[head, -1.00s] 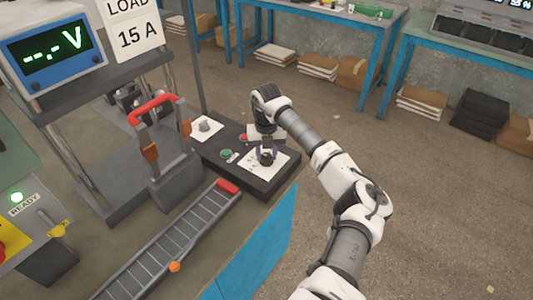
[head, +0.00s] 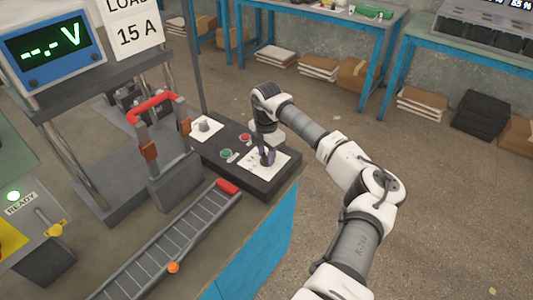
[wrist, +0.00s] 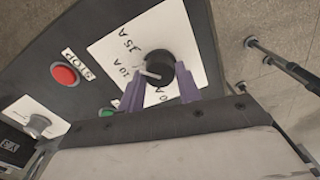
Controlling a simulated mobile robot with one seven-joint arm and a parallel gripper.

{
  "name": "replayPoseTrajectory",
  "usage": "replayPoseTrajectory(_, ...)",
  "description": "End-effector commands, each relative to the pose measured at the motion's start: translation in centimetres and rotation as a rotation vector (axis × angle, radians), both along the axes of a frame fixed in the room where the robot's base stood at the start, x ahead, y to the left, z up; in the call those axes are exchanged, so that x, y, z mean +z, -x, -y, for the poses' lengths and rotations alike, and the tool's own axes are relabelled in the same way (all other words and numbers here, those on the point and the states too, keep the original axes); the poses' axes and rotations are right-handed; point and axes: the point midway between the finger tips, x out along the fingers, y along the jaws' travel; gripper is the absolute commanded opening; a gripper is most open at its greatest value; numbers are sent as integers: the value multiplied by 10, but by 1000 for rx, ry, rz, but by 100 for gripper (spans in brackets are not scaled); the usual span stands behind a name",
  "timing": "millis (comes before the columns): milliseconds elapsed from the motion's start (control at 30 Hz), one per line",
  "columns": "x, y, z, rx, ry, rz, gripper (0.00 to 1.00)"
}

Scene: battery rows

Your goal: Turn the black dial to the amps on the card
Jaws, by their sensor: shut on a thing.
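The card (head: 136,33) at the top left reads LOAD 15 A. The black dial (wrist: 155,68) sits on a white plate (wrist: 111,52) with handwritten amp marks, on a dark panel. In the wrist view its pale pointer line points left, near the mark that looks like 10 A. The mark above looks like 15 A; a lower one is partly hidden. My gripper (wrist: 158,88) has its purple fingers shut on the dial, one on each side. In the head view my gripper (head: 267,156) stands over the plate and hides most of the dial.
The panel also holds a red STOP button (wrist: 65,75), a green button (head: 226,154) and a grey knob (head: 204,125) on another white plate. A red-handled lever frame (head: 152,103) stands left of the panel. The meter (head: 47,45) shows dashes and V.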

Motion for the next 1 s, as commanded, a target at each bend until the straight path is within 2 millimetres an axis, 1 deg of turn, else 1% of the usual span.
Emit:
replayPoseTrajectory(200, 1, -1, 1, -173, 1, 3, 11)
replayPoseTrajectory(500, 1, -1, 1, -326, 0, 4, 11)
replayPoseTrajectory(700, 2, -1, 1, -369, 0, 4, 11)
replayPoseTrajectory(1000, 2, -1, 1, -381, 0, 4, 11)
